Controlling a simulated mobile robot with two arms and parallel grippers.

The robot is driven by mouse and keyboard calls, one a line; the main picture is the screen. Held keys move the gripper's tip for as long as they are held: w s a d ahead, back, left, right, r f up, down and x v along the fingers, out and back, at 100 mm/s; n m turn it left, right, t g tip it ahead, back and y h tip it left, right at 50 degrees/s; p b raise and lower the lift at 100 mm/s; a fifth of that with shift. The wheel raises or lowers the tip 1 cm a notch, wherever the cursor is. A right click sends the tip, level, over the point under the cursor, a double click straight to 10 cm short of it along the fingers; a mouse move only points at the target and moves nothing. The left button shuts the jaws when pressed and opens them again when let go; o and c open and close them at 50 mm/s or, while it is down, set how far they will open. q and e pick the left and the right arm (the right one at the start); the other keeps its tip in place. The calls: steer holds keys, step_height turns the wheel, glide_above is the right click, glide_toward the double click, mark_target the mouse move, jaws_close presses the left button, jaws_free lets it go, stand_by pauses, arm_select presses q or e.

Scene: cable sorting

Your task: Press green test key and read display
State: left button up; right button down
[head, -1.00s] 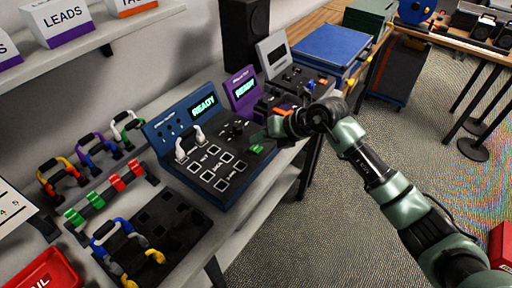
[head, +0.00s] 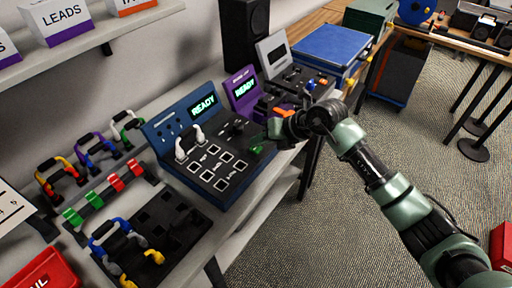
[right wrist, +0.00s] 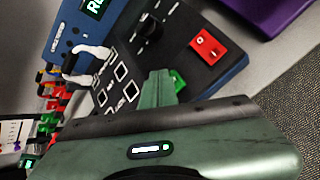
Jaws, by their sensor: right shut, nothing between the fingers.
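The blue tester (head: 228,168) stands on the bench, and its display (head: 203,105) reads READY in green letters. The green test key (head: 257,149) is at the right front of its black panel. My right gripper (head: 262,141) is shut and empty, with its fingertips right at the green key. In the right wrist view the shut fingers (right wrist: 157,90) partly cover the green key (right wrist: 178,80). I cannot tell whether they touch it or whether it is pressed down. My left gripper is not in view.
A red switch (right wrist: 207,46) sits on the panel near the fingers. A white-handled lead (head: 189,143) is plugged into the tester. A purple tester (head: 240,92) also reading READY stands behind. Racks of coloured leads (head: 85,158) are to the left.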

mark_target(259, 149)
steer(key=shift+f, duration=0.45)
stand_by(0.6)
steer(key=shift+r, duration=0.15)
steer(key=shift+r+p, duration=0.3)
steer(key=shift+r, duration=0.35)
steer(key=shift+r, duration=0.15)
step_height(259, 149, up, 5)
steer(key=p, duration=0.3)
steer(key=shift+p, duration=0.35)
